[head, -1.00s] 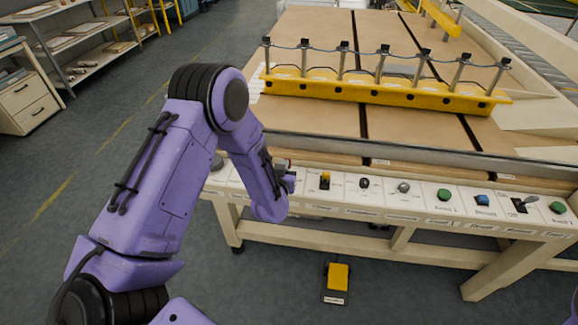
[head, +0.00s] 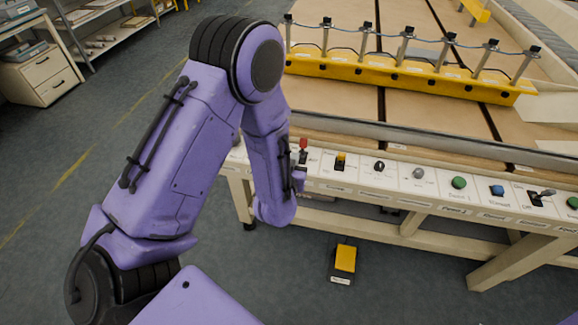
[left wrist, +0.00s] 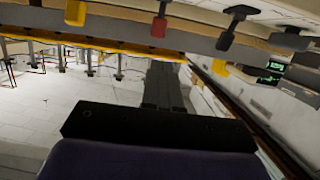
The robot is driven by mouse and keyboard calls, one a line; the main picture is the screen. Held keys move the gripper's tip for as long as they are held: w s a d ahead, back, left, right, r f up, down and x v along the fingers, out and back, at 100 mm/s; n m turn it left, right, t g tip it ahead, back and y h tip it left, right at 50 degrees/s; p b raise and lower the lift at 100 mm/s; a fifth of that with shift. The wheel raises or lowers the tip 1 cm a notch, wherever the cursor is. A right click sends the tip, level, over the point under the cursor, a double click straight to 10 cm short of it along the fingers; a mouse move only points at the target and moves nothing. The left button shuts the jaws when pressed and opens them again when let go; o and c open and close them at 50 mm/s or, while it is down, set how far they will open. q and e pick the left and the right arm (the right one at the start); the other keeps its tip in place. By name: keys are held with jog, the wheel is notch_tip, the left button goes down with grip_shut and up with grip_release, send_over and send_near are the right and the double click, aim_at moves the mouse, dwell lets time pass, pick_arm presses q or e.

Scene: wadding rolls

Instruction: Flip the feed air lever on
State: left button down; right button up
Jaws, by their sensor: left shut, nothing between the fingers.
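The control panel (head: 400,185) runs along the front of the table. A red-tipped lever (head: 303,146) stands on it beside my left forearm, with a yellow switch (head: 340,160) to its right. In the left wrist view, which looks upside down, the red lever (left wrist: 159,26) hangs between the yellow switch (left wrist: 75,12) and a black lever (left wrist: 232,28); another black lever (left wrist: 290,39) is farther right. My left gripper (left wrist: 163,85) is shut and empty, apart from these levers. In the head view my arm mostly hides it. I cannot read which lever is feed air. My right gripper is out of view.
Several knobs and buttons, including a green button (head: 459,182) and a blue button (head: 497,190), continue right. A yellow nozzle bar (head: 410,74) crosses the table. A yellow pedal (head: 345,257) is on the floor. The floor left of my arm is clear.

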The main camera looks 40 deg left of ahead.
pick_arm(q)
jog(key=v, duration=0.4)
jog(key=shift+r, duration=0.1)
dwell(0.3)
